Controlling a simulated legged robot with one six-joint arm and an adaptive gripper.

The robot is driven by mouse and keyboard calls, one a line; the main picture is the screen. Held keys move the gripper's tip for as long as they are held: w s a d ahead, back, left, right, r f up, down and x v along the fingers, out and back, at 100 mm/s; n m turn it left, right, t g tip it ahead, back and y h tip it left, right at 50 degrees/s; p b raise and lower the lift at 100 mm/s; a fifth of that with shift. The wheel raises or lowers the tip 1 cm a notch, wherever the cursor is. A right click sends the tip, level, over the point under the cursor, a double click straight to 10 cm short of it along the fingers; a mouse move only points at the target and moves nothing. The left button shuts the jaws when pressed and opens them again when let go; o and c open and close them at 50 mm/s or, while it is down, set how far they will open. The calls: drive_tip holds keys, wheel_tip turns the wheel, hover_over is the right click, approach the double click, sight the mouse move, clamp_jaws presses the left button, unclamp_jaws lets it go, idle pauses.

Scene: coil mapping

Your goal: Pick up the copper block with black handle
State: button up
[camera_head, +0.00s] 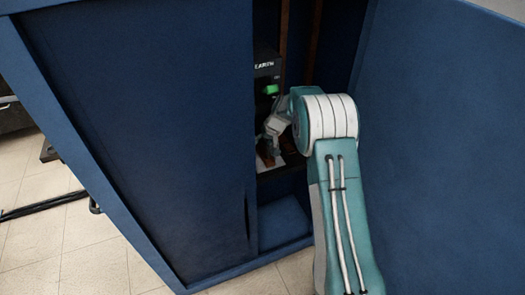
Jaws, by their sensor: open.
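My gripper (266,150) is partly in view inside the open blue cabinet, just above a dark shelf. It is open, and its fingers are small and partly hidden by the cabinet edge and my wrist. A small brown patch (269,160) shows on the shelf close below the gripper. It may be the copper block, but it is too small and dark to be sure. I cannot make out the black handle. I cannot tell whether the fingers touch or surround anything.
The blue cabinet (140,120) has a narrow opening, with a blue panel (450,150) to the right of my arm. Inside, a black box (267,66) with white lettering and a green part (271,89) stand above the gripper. Tiled floor (60,235) lies at left, with a black cable.

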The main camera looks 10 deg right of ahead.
drive_tip(key=shift+w+a+f, duration=0.1)
drive_tip(key=shift+w+f, duration=0.05)
drive_tip(key=shift+f, duration=0.2)
drive_tip(key=shift+d, duration=0.25)
drive_tip(key=shift+c, duration=0.3)
clamp_jaws()
drive_tip(key=shift+a, duration=0.1)
drive_tip(key=shift+r, duration=0.1)
